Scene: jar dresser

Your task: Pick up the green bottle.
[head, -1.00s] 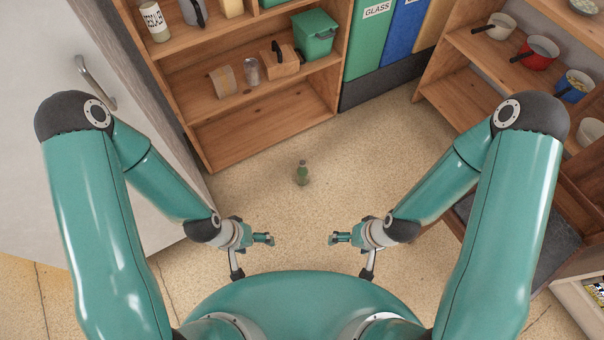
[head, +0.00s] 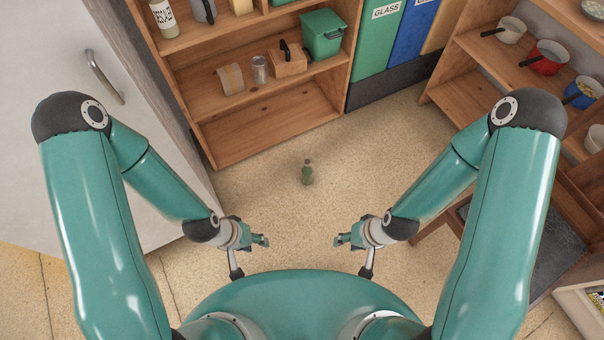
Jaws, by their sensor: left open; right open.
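The green bottle (head: 307,174) stands upright on the speckled floor in the head view, ahead of my two grippers and in front of the wooden shelf. My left gripper (head: 256,252) is open and empty, below and to the left of the bottle in the picture. My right gripper (head: 347,250) is open and empty, below and to the right of the bottle. Neither gripper touches the bottle.
A wooden shelf (head: 262,130) with containers stands behind the bottle. Green (head: 378,45) and blue (head: 411,40) bins are beside it. A white cabinet (head: 75,150) is at left; a shelf with pots (head: 480,70) is at right. The floor around the bottle is clear.

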